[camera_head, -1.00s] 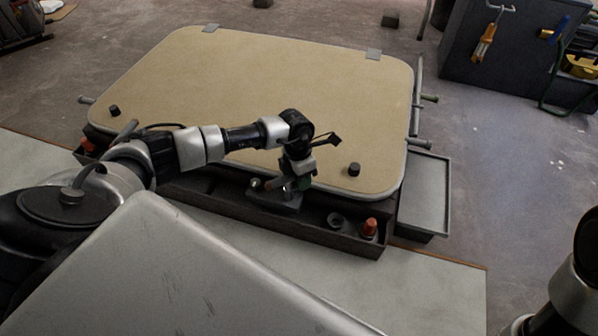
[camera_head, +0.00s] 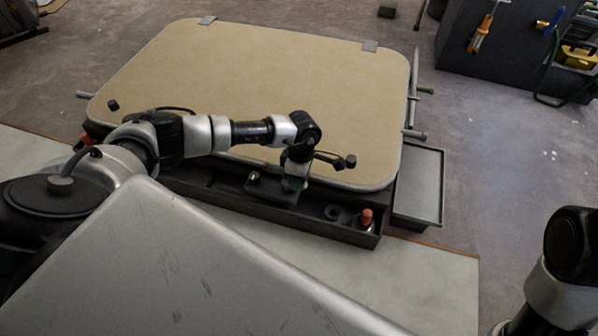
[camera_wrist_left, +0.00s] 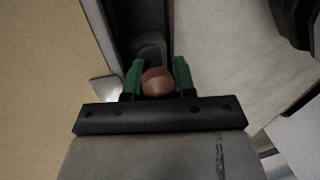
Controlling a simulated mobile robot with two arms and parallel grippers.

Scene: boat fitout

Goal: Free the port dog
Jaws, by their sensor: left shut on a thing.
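My left gripper (camera_head: 292,186) is at the near edge of the tan hatch panel (camera_head: 265,85), over the dark trough along that edge. In the left wrist view its green fingers (camera_wrist_left: 156,80) are shut on a rounded orange-brown knob (camera_wrist_left: 157,82). A dark grey plate (camera_head: 271,190) with a small raised part lies at the gripper, partly hidden by it. I cannot tell whether the knob belongs to the port dog; no label shows. My right gripper is out of view; only part of my right arm shows at lower right.
The dark trough (camera_head: 335,232) holds a red-capped part (camera_head: 366,218) and a dark ring (camera_head: 333,212) to the right. Another red part (camera_head: 86,139) is at the left end. A grey tray (camera_head: 418,190) is at right.

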